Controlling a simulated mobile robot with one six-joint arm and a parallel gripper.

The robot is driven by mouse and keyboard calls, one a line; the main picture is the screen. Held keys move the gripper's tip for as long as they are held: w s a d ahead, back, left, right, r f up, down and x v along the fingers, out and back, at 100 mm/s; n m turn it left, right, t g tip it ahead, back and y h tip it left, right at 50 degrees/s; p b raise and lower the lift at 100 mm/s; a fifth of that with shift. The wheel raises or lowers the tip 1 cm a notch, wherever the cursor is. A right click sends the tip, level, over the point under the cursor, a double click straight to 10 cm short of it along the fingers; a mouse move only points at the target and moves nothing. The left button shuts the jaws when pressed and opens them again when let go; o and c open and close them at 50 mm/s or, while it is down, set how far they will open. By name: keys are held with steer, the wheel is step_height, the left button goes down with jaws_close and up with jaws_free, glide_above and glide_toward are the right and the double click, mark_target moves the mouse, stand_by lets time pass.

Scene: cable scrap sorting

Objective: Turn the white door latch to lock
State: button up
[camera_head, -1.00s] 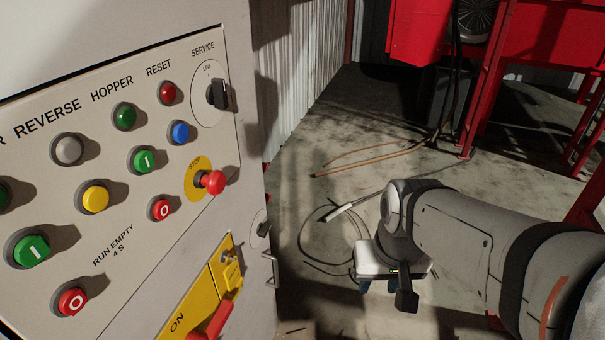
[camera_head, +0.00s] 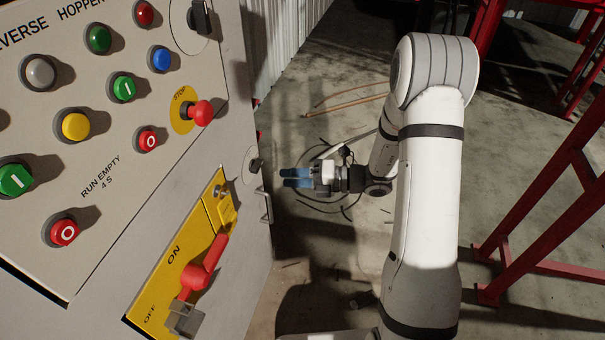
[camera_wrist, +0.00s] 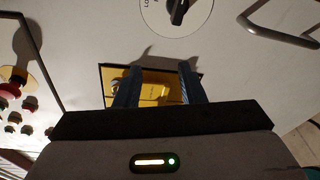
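The door latch shows as a dark knob (camera_head: 254,166) on a pale round plate at the right edge of the cabinet's front. In the wrist view the knob (camera_wrist: 178,12) is at the top, cut off by the frame, on a white disc (camera_wrist: 155,18) with partly visible lettering starting "LO". My gripper (camera_head: 284,177) is to the right of the knob and slightly lower in the head view, apart from it. Its two blue fingers (camera_wrist: 158,88) are parted with nothing between them. The wrist view shows the yellow switch panel behind the gap.
A metal door handle (camera_head: 265,206) sits just below the latch and also shows in the wrist view (camera_wrist: 280,27). The yellow panel (camera_head: 165,290) carries a red rotary lever (camera_head: 205,268). A red stop button (camera_head: 200,113) protrudes above. Cables (camera_head: 335,190) lie on the floor.

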mark_target(257, 166)
steer(key=w+d+f+m+t, duration=0.2)
steer(key=w+f+m+t, duration=0.1)
steer(key=m, duration=0.2)
steer(key=x, duration=1)
steer(key=shift+r, duration=0.2)
steer(key=shift+c, duration=0.4)
steer(key=c, duration=0.7)
